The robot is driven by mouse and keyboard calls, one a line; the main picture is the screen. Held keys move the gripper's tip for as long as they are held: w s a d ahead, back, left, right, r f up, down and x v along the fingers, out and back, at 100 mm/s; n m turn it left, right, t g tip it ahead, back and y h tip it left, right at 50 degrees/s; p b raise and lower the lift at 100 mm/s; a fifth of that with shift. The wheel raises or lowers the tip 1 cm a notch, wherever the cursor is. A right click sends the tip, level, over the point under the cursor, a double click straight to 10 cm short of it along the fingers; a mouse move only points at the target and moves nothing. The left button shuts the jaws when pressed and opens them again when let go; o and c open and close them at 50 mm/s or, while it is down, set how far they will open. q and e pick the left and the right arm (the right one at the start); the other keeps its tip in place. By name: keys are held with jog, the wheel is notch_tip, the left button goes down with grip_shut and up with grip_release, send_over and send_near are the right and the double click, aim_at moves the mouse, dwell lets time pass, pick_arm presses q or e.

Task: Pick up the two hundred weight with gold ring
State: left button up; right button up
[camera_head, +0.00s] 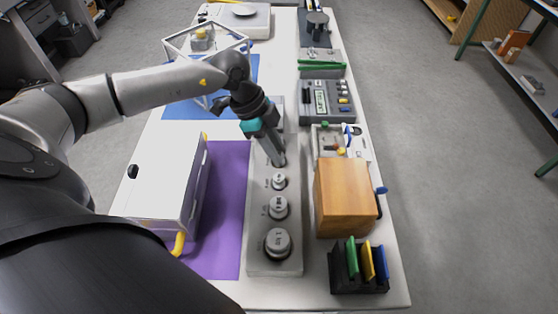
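A long grey weight block (262,230) runs along the table and carries a row of silver knobbed weights. The largest weight (277,243) is nearest, a medium one (277,208) is behind it, and a smaller one (279,181) is farther back. My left gripper (277,161) points down at the block just beyond the smallest visible weight. Its fingers look close together, but whether they are shut on something is hidden. No gold ring can be made out, and the markings are too small to read surely. My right gripper is out of view.
A wooden box (345,195) and a black rack (358,270) with coloured pieces stand right of the block. A white case (160,185) stands left on a purple mat (225,215). A glass-sided balance (205,45) and a grey device (327,100) are farther back.

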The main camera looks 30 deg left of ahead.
pick_arm(q)
grip_shut()
jog(key=shift+r, duration=0.1)
dwell(0.3)
